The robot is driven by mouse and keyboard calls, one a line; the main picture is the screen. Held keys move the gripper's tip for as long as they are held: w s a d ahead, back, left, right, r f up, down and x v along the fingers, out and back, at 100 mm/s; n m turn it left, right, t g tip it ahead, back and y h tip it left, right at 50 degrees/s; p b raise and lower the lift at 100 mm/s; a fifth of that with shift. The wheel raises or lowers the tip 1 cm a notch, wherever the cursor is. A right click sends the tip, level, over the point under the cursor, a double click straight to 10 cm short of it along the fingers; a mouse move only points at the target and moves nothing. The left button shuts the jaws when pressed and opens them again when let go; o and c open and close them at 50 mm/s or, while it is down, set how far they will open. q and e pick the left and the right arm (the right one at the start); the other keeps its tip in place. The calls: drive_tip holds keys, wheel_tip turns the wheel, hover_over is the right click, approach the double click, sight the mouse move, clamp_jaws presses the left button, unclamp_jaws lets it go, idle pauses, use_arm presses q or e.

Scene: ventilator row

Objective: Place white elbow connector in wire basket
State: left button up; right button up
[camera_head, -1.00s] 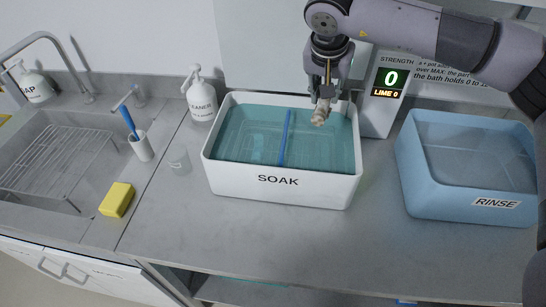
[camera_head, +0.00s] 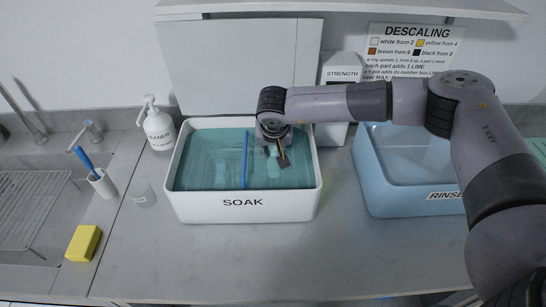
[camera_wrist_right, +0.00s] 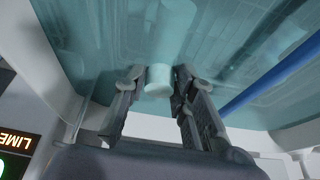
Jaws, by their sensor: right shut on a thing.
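My right gripper (camera_head: 280,158) points down over the right compartment of the white SOAK tub (camera_head: 243,209). In the right wrist view its fingers (camera_wrist_right: 158,88) are shut on a pale, tube-like part (camera_wrist_right: 158,80) at the water. The part also shows dimly in the head view (camera_head: 273,163). I cannot tell from its shape that it is the white elbow connector. A wire rack (camera_head: 30,205) lies in the sink at the far left. Faint straight outlines show under the water left of the blue divider (camera_head: 245,160); I cannot tell what they are. My left gripper is not in view.
The blue RINSE tub (camera_head: 372,190) stands right of the SOAK tub, partly behind my arm. A cleaner bottle (camera_head: 158,128), a brush cup (camera_head: 101,184) and a yellow sponge (camera_head: 83,243) stand to the left. The front counter is clear.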

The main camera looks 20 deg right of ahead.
sight(273, 161)
wheel_tip(273, 161, down, 4)
drive_tip(key=shift+r+p, duration=0.15)
drive_tip(key=shift+p, duration=0.4)
drive_tip(key=shift+f, duration=0.4)
drive_tip(key=shift+f, duration=0.1)
drive_tip(key=shift+f, duration=0.15)
drive_tip(key=o, duration=1)
